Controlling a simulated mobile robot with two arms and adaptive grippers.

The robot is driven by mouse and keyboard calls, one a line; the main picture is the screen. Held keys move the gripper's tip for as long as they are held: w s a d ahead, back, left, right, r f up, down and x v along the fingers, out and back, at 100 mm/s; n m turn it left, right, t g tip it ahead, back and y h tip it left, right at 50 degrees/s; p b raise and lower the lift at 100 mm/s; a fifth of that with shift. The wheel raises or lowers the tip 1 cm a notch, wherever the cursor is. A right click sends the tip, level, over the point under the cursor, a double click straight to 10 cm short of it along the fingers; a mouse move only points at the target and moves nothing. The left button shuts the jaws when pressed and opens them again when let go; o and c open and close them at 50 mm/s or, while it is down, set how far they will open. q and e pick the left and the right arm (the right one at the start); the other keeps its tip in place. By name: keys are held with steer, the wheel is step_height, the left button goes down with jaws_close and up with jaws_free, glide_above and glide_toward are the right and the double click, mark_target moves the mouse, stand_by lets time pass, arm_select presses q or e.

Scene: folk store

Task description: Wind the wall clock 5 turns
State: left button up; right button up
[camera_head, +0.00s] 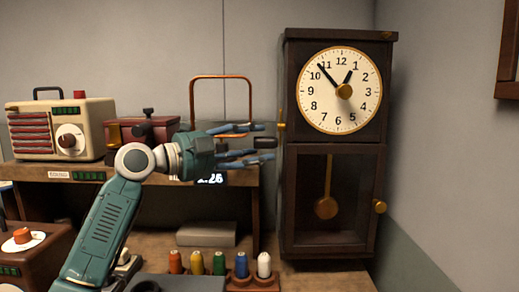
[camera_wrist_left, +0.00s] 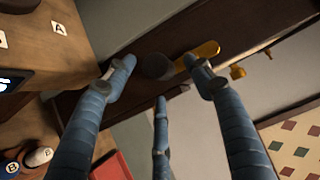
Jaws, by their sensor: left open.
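The wall clock (camera_head: 334,75) is a tall dark wood case with a cream dial, black hands and a brass center knob (camera_head: 344,91). A pendulum (camera_head: 326,206) hangs behind the lower door, which has a brass knob (camera_head: 380,207). A small brass piece (camera_head: 281,127) sticks out of the case's left side. My left gripper (camera_head: 262,142) is open and empty, left of the case, fingers pointing toward that side. In the left wrist view its fingers (camera_wrist_left: 160,78) spread before the dark case side (camera_wrist_left: 145,45); a brass piece (camera_wrist_left: 208,49) shows near the upper-right fingertip. Contact cannot be told.
A shelf (camera_head: 130,176) left of the clock holds a cream radio-like box (camera_head: 61,130) and a red box (camera_head: 143,131). A copper wire frame (camera_head: 221,78) rises behind my gripper. Several thread spools (camera_head: 219,263) stand below. A wall meets the clock's right.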

arm_select(q)
steer(key=b+v, duration=0.2)
steer(key=v, duration=0.5)
steer(key=shift+a, duration=0.2)
steer(key=shift+s, duration=0.1)
steer(key=p+x, duration=0.2)
steer(key=x, duration=0.5)
steer(key=shift+d+p, duration=0.3)
steer(key=shift+d, duration=0.05)
steer(key=shift+x, duration=0.75)
